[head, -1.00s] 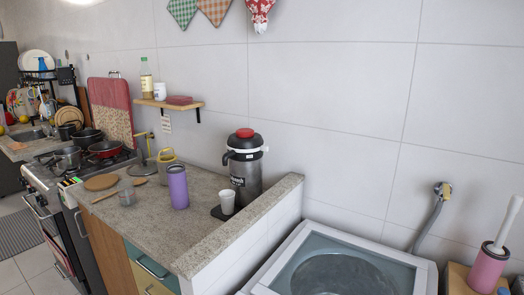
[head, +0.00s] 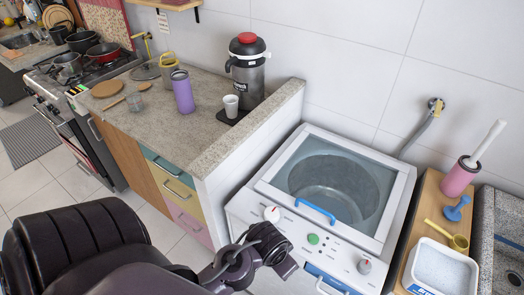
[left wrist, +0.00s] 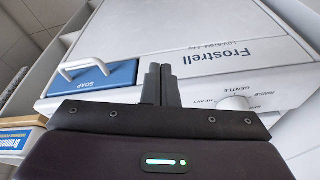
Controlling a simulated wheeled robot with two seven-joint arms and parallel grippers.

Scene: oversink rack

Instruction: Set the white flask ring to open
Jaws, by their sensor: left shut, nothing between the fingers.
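The flask (head: 248,76) stands upright at the back right of the stone counter. It has a grey body, a black upper part and a red cap (head: 247,38). A pale band, likely the white ring (head: 248,60), runs around it below the black top; its setting is too small to read. My left gripper (head: 286,262) is low in front of the washing machine, well apart from the flask. In the left wrist view its fingers (left wrist: 160,84) are together and empty, in front of the machine's panel. My right gripper is not in view.
The washing machine (head: 390,222) has a blue lid handle (head: 316,211), and a blue soap drawer (left wrist: 105,76) with a white handle. A raised stone ledge (head: 262,118) separates it from the flask. A white cup (head: 231,106) and purple tumbler (head: 183,92) stand near the flask.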

